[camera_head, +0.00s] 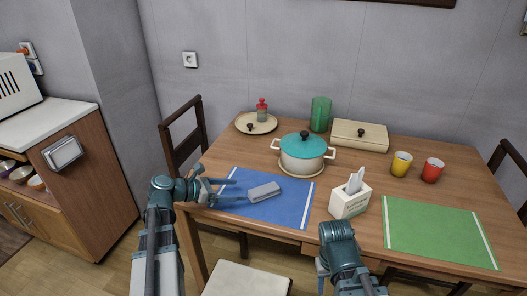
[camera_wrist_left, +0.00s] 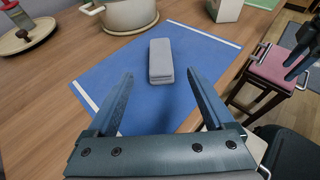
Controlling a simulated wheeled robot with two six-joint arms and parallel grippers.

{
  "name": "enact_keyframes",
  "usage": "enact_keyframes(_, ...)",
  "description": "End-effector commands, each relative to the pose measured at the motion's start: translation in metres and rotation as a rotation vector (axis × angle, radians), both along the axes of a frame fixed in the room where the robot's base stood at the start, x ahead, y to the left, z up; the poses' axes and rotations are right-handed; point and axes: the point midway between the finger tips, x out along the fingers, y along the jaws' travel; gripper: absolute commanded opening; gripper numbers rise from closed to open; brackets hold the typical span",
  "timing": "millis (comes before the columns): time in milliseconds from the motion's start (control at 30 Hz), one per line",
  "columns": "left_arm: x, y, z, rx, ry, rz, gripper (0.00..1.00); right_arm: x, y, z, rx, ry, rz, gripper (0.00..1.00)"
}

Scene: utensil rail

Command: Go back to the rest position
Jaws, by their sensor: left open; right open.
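My left gripper (camera_head: 241,190) is open and empty over the left part of the blue placemat (camera_head: 285,207). A grey block (camera_head: 264,191) lies flat on that mat, just beyond the fingertips and apart from them. In the left wrist view my left gripper (camera_wrist_left: 158,85) has its two fingers spread wide. The grey block (camera_wrist_left: 160,62) lies ahead of the gap between them, with nothing held. My right arm (camera_head: 338,235) is at the front edge of the table, below the tissue box. Its gripper is mostly hidden in the head view, its fingers small and dark in the wrist view.
A teal-lidded pot (camera_head: 303,155) stands behind the blue mat. A tissue box (camera_head: 350,197) stands between it and the green placemat (camera_head: 437,232). Yellow (camera_head: 401,164) and red (camera_head: 432,170) cups, a lidded box (camera_head: 360,136) and a green glass (camera_head: 320,114) stand farther back.

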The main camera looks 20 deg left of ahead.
Motion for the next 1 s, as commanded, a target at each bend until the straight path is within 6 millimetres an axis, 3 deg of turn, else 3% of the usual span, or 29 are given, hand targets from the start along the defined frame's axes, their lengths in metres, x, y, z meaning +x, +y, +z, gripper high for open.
enact_keyframes(133, -0.002, -0.014, 0.004, 0.052, -0.009, -0.049, 0.87, 0.0, 0.0, 0.011, 0.0, 0.0, 0.0, 0.5)
enact_keyframes(267, -0.015, -0.064, 0.01, 0.26, -0.058, -0.256, 0.87, 0.0, 0.0, 0.043, 0.0, 0.0, 0.0, 0.5)
enact_keyframes(400, -0.045, -0.128, 0.015, 0.578, -0.165, -0.629, 0.87, 0.0, 0.0, 0.087, 0.0, 0.0, 0.0, 0.5)
enact_keyframes(600, -0.098, -0.185, 0.03, 0.958, -0.369, -1.236, 0.87, 0.0, 0.0, 0.144, 0.0, 0.0, -0.001, 0.5)
enact_keyframes(800, -0.142, -0.209, 0.058, 1.202, -0.571, -1.83, 0.87, 0.0, 0.0, 0.192, 0.0, 0.0, -0.001, 0.5)
enact_keyframes(1000, -0.161, -0.214, 0.081, 1.299, -0.691, -2.22, 0.87, 0.0, 0.0, 0.216, 0.0, 0.0, -0.001, 0.5)
